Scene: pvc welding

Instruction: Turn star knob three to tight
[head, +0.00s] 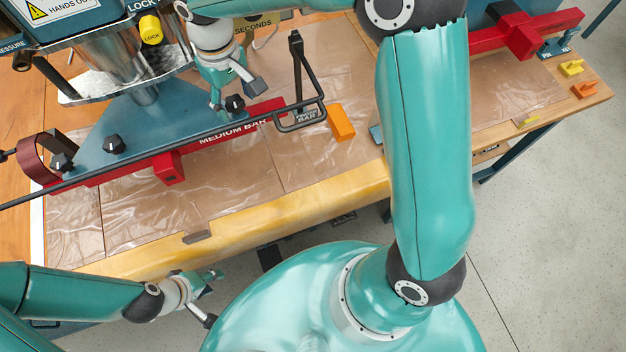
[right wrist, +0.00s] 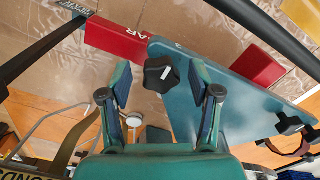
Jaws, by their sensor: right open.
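Three black star knobs sit on the blue triangular plate (head: 150,125) of the press: a right one (head: 235,103), a middle one (head: 113,145) and a left one (head: 60,162). I see no numbers on them. My right gripper (head: 233,90) is open over the right knob. In the right wrist view that knob (right wrist: 160,74) shows between the spread fingertips, with gaps on both sides; contact is not visible. The other knobs (right wrist: 288,124) are farther right there. My left gripper (head: 212,294) is open and empty, low in front of the table.
The red medium bar (head: 235,128) runs beside the plate. A black handle frame (head: 300,116) stands right of my right gripper. An orange block (head: 341,123) lies on the plastic-covered table (head: 220,190). Yellow and orange pieces (head: 571,67) lie far right. The front tabletop is mostly clear.

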